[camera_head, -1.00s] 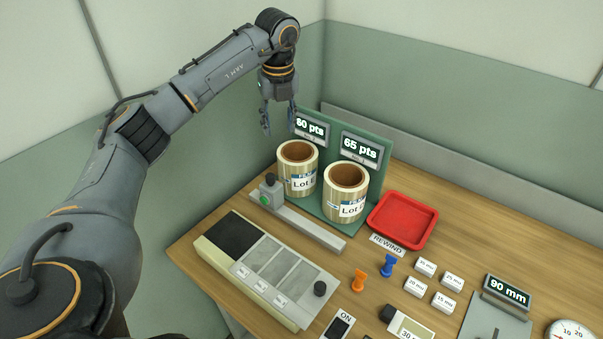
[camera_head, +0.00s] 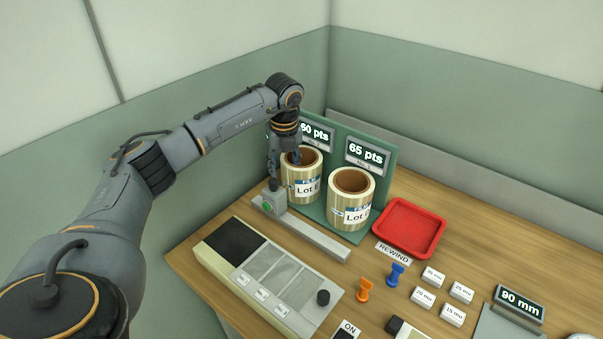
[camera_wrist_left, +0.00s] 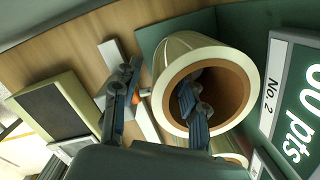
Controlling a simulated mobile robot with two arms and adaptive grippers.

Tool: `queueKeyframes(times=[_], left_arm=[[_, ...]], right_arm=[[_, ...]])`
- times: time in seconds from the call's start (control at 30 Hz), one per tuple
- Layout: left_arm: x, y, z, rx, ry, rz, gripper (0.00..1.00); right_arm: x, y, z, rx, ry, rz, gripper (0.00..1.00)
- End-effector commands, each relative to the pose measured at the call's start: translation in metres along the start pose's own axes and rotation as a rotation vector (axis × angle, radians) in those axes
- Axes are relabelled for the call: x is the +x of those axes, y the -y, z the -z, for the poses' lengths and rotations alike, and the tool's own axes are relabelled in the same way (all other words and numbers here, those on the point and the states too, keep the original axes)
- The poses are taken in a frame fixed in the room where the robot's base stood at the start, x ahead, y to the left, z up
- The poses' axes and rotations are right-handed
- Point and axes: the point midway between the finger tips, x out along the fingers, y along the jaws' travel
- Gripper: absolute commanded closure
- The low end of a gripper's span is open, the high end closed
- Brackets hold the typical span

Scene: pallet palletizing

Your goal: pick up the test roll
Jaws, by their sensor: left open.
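Two cream rolls with brown cores stand upright on a green stand. The left roll (camera_head: 302,186) is in front of the "60 pts" display and the right roll (camera_head: 350,205) is in front of the "65 pts" display. Both have "Lot" labels; I cannot tell which is the test roll. My left gripper (camera_head: 284,166) is open at the left roll. In the left wrist view, one finger of the gripper (camera_wrist_left: 155,95) reaches into the core opening of the roll (camera_wrist_left: 168,62) and the other is outside its wall. Whether they touch it is unclear. My right gripper is out of view.
A red tray (camera_head: 408,226) lies right of the rolls. A grey rail with a block (camera_head: 269,202) runs in front of them, and a console (camera_head: 265,275) lies nearer. Orange (camera_head: 363,290) and blue (camera_head: 396,274) pegs and several small white blocks stand to the right.

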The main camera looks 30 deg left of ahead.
Motion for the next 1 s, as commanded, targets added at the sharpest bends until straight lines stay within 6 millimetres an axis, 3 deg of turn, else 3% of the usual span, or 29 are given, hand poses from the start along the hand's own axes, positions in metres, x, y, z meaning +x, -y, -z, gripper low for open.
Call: queueKeyframes(times=[0.23, 0.4, 0.63, 0.67, 0.87, 1.0], left_arm=[[0.030, 0.001, 0.001, 0.001, -0.003, -0.004, 0.57], [0.050, 0.002, 0.000, 0.000, -0.001, -0.001, 0.57], [0.052, 0.002, 0.000, 0.001, 0.001, 0.000, 0.57], [0.052, 0.002, 0.000, 0.001, 0.001, 0.000, 0.60], [0.052, 0.002, 0.000, 0.001, 0.001, 0.000, 1.00], [0.052, 0.002, 0.000, 0.001, 0.001, 0.000, 1.00]], right_arm=[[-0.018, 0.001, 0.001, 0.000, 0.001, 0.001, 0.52], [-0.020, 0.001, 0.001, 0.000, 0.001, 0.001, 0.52], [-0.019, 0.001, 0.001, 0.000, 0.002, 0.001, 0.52], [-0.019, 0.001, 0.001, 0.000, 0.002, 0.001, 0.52], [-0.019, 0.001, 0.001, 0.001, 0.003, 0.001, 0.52], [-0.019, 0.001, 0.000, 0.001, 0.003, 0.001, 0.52]])
